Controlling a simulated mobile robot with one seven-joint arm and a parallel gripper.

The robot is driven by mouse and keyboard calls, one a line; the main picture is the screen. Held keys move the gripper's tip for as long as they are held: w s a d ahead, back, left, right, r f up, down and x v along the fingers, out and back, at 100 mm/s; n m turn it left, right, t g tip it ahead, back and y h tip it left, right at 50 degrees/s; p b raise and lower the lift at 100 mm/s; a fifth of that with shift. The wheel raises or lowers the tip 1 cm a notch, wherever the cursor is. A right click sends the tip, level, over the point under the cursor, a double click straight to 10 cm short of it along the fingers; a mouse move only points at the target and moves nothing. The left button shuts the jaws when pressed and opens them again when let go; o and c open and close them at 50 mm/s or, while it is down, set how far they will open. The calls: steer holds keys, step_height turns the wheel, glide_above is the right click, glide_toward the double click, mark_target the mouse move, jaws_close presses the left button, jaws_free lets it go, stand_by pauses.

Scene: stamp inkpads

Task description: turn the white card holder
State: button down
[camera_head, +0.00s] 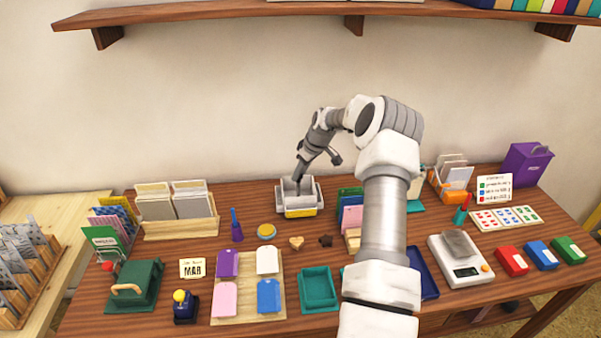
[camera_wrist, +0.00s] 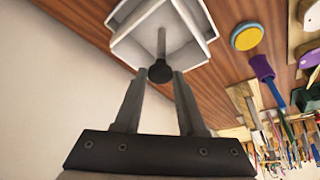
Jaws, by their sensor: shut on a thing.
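The white card holder (camera_head: 317,201) stands at the back middle of the table, with a yellow patch low on its front. In the wrist view, the holder (camera_wrist: 203,20) fills the top, with a grey stem ending in a dark knob (camera_wrist: 160,73). My gripper (camera_head: 298,180) reaches down to the holder from above. In the wrist view, the fingers of my gripper (camera_wrist: 162,76) are on either side of the knob and shut on it. The exact finger contact is partly hidden by the knob and the view angle.
A wooden rack of grey cards (camera_head: 180,231) is further left. Coloured cards (camera_head: 352,217) stand close on the right. The wall is behind, with a shelf (camera_head: 250,10) above.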

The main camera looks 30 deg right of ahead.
steer(key=c, duration=0.5)
jaws_free()
steer(key=v, duration=1.7)
steer(key=shift+r, duration=0.25)
